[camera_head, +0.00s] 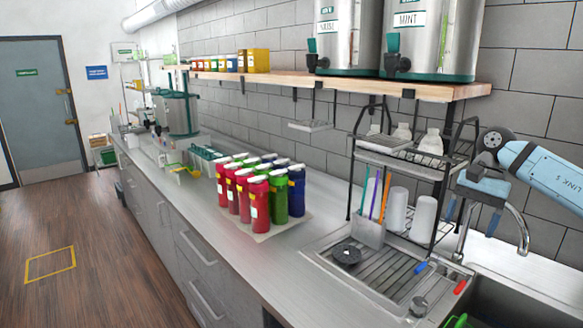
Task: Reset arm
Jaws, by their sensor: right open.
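My right arm (545,172), light blue, comes in from the right edge. My right gripper (472,214) is open and empty, its fingers pointing down. In the picture it lies just right of the black wire rack (440,180) and overlaps the faucet (522,225); whether it touches either I cannot tell. My left gripper and left arm are out of view.
Red, green and blue bottles (258,190) stand on a tray mid-counter. A holder with colored sticks (368,230) and white cups (424,218) stand by the rack. The drain board (385,285) and sink lie in front. Steel dispensers (428,35) stand on the shelf above.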

